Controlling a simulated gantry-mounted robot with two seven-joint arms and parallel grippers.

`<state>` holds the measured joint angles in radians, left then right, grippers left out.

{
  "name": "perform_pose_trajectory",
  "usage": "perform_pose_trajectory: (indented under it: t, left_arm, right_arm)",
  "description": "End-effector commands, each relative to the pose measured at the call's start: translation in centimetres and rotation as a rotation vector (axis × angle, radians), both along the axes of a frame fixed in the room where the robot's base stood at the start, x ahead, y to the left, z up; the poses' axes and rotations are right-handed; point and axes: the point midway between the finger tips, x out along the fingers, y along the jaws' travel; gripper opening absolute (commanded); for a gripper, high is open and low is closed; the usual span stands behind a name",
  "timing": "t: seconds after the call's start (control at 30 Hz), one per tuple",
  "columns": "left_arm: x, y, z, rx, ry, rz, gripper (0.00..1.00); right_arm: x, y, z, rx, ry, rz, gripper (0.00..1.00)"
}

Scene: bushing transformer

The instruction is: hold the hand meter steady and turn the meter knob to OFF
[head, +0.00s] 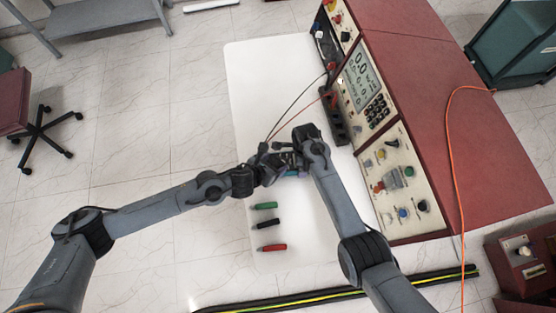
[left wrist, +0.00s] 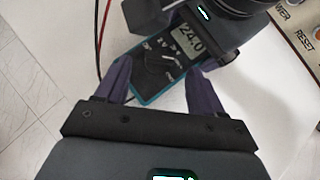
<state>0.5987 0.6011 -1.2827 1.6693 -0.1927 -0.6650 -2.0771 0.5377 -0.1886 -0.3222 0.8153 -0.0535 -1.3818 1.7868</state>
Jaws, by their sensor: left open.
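The hand meter is a dark meter with a teal edge (left wrist: 150,96), lying on the white table (head: 250,75). Its display (left wrist: 190,40) reads about 24.0, and its dark knob face (left wrist: 160,62) is below the display. In the head view only a teal sliver of it (head: 292,174) shows under my grippers. My left gripper (left wrist: 156,70) is open, its two fingers on either side of the meter's lower part; contact is unclear. It also shows in the head view (head: 283,160). My right gripper (head: 302,147) is at the meter's display end; its fingers are hidden.
Red and dark leads run from the meter to the red bench panel (head: 367,80) at the right. Green (head: 265,206), black (head: 265,224) and red (head: 271,248) plugs lie on the table in front. The table's left part is clear.

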Motion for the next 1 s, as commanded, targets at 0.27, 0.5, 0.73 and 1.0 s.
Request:
perform_pose_trajectory:
  t: [0.27, 0.5, 0.73, 1.0]
  left_arm:
    - [1.7, -1.1, -2.0, 0.0, 0.0, 0.0, 0.68]
    - [2.1, -1.3, -2.5, 0.001, 0.0, 0.001, 0.68]
    - [2.1, -1.3, -2.5, 0.0, 0.0, 0.0, 0.64]
    - [2.1, -1.3, -2.5, 0.001, 0.001, 0.0, 0.22]
  right_arm:
    - [0.0, 0.0, 0.0, 0.0, 0.0, 0.0, 0.48]
    - [0.0, 0.0, 0.0, 0.0, 0.0, -0.001, 0.48]
    - [0.0, 0.0, 0.0, 0.0, 0.0, -0.001, 0.48]
    - [0.0, 0.0, 0.0, 0.0, 0.0, -0.001, 0.48]
